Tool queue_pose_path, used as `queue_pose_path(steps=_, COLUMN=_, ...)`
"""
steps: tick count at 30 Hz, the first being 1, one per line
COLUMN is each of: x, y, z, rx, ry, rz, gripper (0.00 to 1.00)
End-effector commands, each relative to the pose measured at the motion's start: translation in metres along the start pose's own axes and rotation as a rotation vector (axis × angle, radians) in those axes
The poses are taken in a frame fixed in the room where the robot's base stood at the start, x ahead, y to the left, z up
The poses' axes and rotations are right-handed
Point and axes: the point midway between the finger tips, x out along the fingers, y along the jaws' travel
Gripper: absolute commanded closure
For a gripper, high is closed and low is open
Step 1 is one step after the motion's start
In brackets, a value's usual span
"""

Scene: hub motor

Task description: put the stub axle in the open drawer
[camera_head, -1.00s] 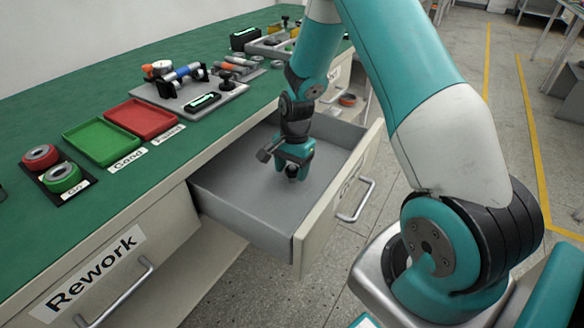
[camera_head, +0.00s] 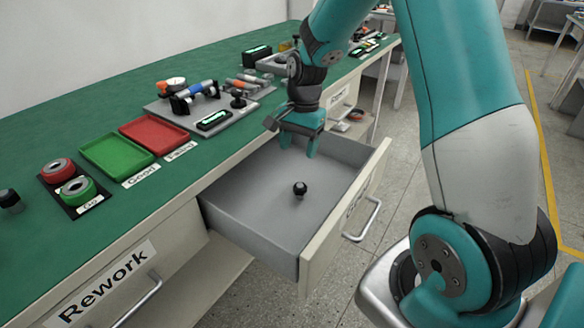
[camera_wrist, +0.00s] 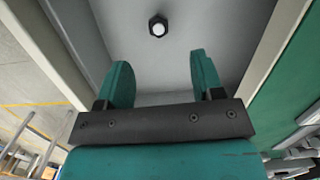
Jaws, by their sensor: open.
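The stub axle (camera_head: 300,189), a small dark piece with a round black top, stands on the floor of the open drawer (camera_head: 245,216). In the wrist view the stub axle (camera_wrist: 158,26) shows as a dark hex shape with a bright round centre, beyond the fingertips and apart from them. My gripper (camera_head: 300,145) is open and empty above the back part of the drawer. In the wrist view my gripper (camera_wrist: 160,75) has its two teal fingers spread wide with nothing between them.
The green bench top (camera_head: 60,140) carries a green tray (camera_head: 117,157), a red tray (camera_head: 153,135), ring gauges (camera_head: 70,182) and a grey fixture plate (camera_head: 235,112). A dark knobbed piece (camera_head: 10,200) stands at the far left. A closed drawer labelled Rework (camera_head: 110,280) is at front left.

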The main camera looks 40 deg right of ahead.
Motion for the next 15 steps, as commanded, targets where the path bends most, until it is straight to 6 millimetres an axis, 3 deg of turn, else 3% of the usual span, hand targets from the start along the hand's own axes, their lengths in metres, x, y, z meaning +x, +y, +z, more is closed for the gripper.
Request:
queue_pose_path(steps=5, x=-0.056, y=-0.002, z=0.109, rx=-0.527, ry=-0.015, rz=-0.082, gripper=0.39)
queue_pose_path(steps=9, x=-0.088, y=0.030, z=0.205, rx=-1.039, ry=-0.030, rz=-0.157, gripper=0.39)
queue_pose_path(steps=12, x=-0.100, y=0.061, z=0.255, rx=-1.347, ry=-0.033, rz=-0.207, gripper=0.39)
queue_pose_path(steps=15, x=-0.105, y=0.088, z=0.286, rx=-1.571, ry=-0.035, rz=-0.245, gripper=0.39)
